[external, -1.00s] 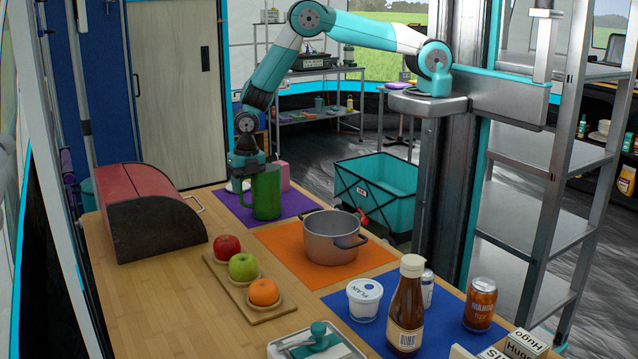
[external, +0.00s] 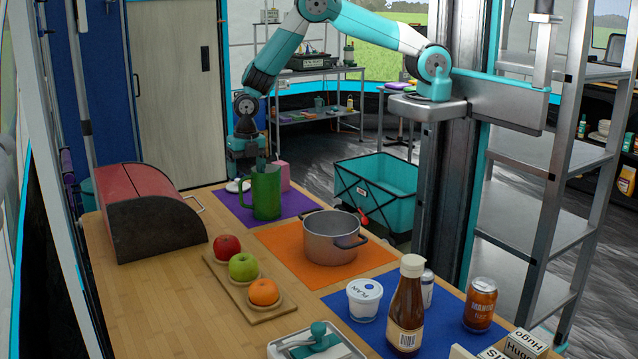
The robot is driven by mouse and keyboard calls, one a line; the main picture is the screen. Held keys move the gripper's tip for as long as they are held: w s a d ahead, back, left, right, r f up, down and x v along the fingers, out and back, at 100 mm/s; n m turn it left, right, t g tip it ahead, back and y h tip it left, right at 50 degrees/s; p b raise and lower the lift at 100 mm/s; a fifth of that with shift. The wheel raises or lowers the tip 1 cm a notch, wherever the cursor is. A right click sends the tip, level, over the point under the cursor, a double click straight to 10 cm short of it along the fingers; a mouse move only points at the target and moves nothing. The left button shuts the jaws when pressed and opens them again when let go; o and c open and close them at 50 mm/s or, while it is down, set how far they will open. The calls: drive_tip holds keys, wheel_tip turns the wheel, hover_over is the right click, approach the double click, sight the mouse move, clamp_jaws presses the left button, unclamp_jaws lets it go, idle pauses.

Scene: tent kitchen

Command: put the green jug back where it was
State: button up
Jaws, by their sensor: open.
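The green jug (external: 267,194) stands upright on the purple mat (external: 233,208) at the far end of the wooden table. My gripper (external: 259,166) is open, just above and behind the jug's rim on its left side. The fingertips are partly hidden behind the jug, so I cannot tell whether they touch it. A pink thing (external: 284,174) stands behind the jug on the same mat, partly hidden. A small white item (external: 236,186) lies to the jug's left.
A grey pot (external: 331,238) stands on the orange mat (external: 285,250) nearby. A red bread bin (external: 150,212) is at the left. A board (external: 222,273) with fruit, a sauce bottle (external: 407,305) and cans are closer to the camera. Bare table lies left of the board.

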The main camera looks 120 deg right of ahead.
drive_tip(key=r, duration=0.2)
drive_tip(key=r+b, duration=0.1)
drive_tip(key=r, duration=0.4)
drive_tip(key=shift+s, duration=0.25)
drive_tip(key=s+a+r+m+y, duration=0.1)
drive_tip(key=s+a+r+m, duration=0.25)
drive_tip(key=a+r, duration=0.6)
drive_tip(key=s+a+r+m+y, duration=0.15)
drive_tip(key=s+a+r, duration=0.4)
drive_tip(key=a, duration=0.75)
drive_tip(key=s+a+r+m+y, duration=0.1)
drive_tip(key=s+a+r+m, duration=0.2)
drive_tip(key=s+a, duration=0.3)
drive_tip(key=s+a+r+m, duration=0.3)
drive_tip(key=s+a, duration=0.2)
drive_tip(key=s, duration=0.9)
drive_tip(key=shift+s+a+g+y, duration=0.2)
drive_tip(key=shift+a+g+y, duration=0.1)
drive_tip(key=shift+a+y, duration=0.05)
